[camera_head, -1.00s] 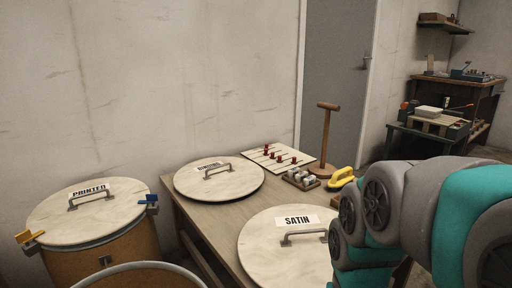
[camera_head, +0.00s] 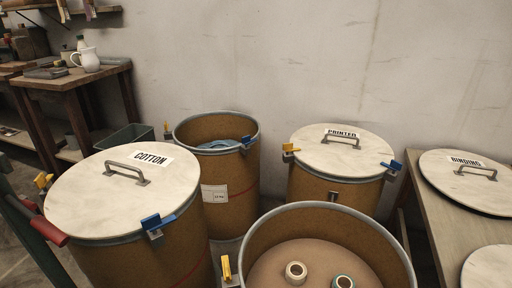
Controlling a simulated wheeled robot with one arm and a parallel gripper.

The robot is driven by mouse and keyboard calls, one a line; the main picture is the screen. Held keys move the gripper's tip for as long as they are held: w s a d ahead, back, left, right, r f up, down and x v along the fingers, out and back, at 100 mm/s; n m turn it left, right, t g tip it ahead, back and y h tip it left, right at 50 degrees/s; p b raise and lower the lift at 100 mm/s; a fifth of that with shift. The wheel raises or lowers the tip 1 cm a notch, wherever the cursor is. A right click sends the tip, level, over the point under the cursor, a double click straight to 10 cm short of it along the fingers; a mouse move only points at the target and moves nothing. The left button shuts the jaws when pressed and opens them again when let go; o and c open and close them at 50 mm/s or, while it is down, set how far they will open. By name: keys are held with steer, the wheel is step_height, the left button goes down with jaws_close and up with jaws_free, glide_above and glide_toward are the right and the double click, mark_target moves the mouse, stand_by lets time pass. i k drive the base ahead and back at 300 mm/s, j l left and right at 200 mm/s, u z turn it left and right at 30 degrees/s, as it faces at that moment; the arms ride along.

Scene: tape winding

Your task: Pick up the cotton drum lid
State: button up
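The cotton drum lid (camera_head: 92,206) is a round, pale, worn disc with a grey bar handle (camera_head: 127,172) and a white label reading COTTON (camera_head: 150,158). It lies on top of a brown drum (camera_head: 172,262) at the left front. A blue clamp (camera_head: 157,222) sits at the drum's right rim and a yellow clamp (camera_head: 43,181) at its left rim. Whether the clamps are fastened is hard to tell. My gripper is not in view.
An open drum (camera_head: 228,170) with blue contents stands behind. Another open drum (camera_head: 330,222) in front holds tape rolls (camera_head: 296,272). The PRINTED lid (camera_head: 340,152) covers a drum at the back. The BINDING lid (camera_head: 468,184) lies on the right table (camera_head: 436,228). A red-handled bar (camera_head: 45,228) is at far left.

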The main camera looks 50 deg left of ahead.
mark_target(107, 194)
steer(key=u, duration=2.85)
steer(key=i+j, duration=0.3)
steer(key=i+j+z, duration=0.15)
steer(key=j+z, duration=0.15)
steer(key=i+j+z, duration=0.15)
steer(key=j+z, duration=0.2)
steer(key=i+j+z, duration=0.1)
steer(key=j+z, duration=0.2)
steer(key=j, duration=0.2)
